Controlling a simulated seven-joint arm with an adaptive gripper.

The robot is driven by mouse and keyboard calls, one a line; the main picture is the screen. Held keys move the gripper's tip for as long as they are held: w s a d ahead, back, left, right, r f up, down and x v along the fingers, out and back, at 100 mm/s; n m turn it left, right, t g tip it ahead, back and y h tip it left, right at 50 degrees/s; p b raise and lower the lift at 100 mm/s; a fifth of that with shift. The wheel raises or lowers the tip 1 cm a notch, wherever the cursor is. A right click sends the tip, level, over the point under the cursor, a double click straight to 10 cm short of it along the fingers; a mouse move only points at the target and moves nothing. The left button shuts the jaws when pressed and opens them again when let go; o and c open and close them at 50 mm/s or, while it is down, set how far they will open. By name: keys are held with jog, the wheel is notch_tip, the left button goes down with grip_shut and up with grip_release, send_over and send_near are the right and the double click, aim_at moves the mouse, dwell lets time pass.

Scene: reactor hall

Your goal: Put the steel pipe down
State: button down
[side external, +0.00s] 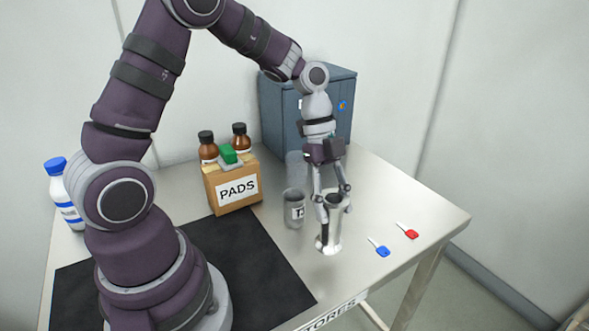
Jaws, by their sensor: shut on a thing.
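The steel pipe (334,228) is a short, shiny cylinder with a wider rim at its lower end. It stands nearly upright, tilted a little, over the right part of the steel table (420,205). My gripper (332,205) points down and is shut on the upper part of the pipe. The fingers hide some of the pipe's sides. I cannot tell whether its lower end touches the table or hangs just above it.
A blue key (381,250) and a red key (408,231) lie to the right. Behind are a PADS box (230,187) and a blue-grey cabinet (280,115). A black mat (258,268) lies front left.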

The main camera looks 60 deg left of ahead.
aim_at(335, 247)
notch_tip(335, 247, down, 4)
jog(key=shift+f, duration=0.15)
jog(key=c, duration=0.7)
grip_release()
jog(key=shift+f, duration=0.1)
jog(key=v, duration=1.2)
jog(key=s+d+r+n+t+y, duration=0.1)
jog(key=s+n+t, duration=0.1)
jog(key=n, duration=0.4)
jog(key=s+r+n+t+y, duration=0.1)
jog(key=s+n+y, duration=0.1)
jog(key=s+n, duration=0.2)
jog(key=s+d+r+n+t+y, duration=0.1)
jog(key=s+n+t, duration=0.1)
jog(key=n, duration=0.6)
jog(key=shift+s+d+r+t+y, duration=0.15)
jog(key=shift+s, duration=0.2)
jog(key=shift+s+d+r+t+y, duration=0.15)
jog(key=shift+s+r, duration=0.05)
jog(key=shift+s, duration=0.15)
